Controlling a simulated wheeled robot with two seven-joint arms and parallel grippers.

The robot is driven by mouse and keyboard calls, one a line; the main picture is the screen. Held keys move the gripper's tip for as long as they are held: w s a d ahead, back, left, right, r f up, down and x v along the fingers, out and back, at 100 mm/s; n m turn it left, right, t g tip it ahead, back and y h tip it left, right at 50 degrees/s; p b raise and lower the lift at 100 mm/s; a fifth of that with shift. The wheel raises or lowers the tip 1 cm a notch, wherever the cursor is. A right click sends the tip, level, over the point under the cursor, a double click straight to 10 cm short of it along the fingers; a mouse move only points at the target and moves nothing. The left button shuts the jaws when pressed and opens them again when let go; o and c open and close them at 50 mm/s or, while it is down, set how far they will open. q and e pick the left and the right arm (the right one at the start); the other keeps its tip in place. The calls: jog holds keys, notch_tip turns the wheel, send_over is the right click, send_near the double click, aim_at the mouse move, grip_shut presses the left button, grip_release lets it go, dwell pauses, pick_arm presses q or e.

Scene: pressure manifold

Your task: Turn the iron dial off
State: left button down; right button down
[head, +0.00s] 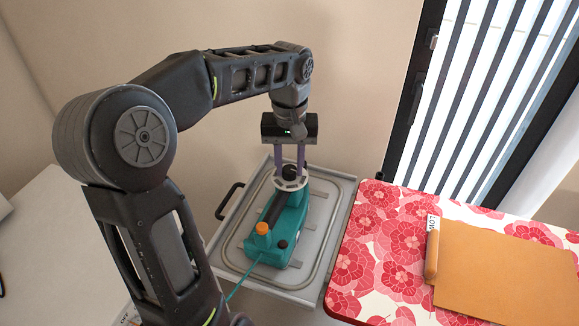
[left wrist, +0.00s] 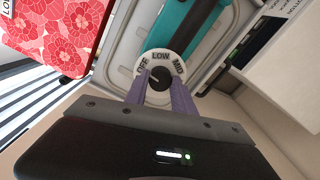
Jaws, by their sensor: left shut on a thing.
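The teal iron (head: 292,222) lies on a grey tray (head: 338,200). Its dial has a white ring (left wrist: 179,66) marked OFF, LOW and MID around a black knob (left wrist: 159,79); in the head view the ring (head: 291,185) is at the iron's far end. My left gripper (head: 290,172) points down over the dial with its two purple fingers shut on the knob, one on each side, as the left wrist view also shows (left wrist: 160,88). I cannot tell for sure which mark the knob points to. My right gripper is not in view.
An orange cap (head: 262,229) and a small dark knob (head: 283,244) are on the iron's near end, with a teal cord (head: 240,280) leading away. A red floral board (head: 385,250) with an orange-brown sheet (head: 505,272) stands right of the tray. A wall is behind.

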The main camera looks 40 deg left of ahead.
pick_arm(q)
jog(key=shift+n, duration=0.5)
jog(key=c, duration=1.1)
grip_release()
jog(key=shift+o, duration=0.2)
jog(key=shift+r, duration=0.1)
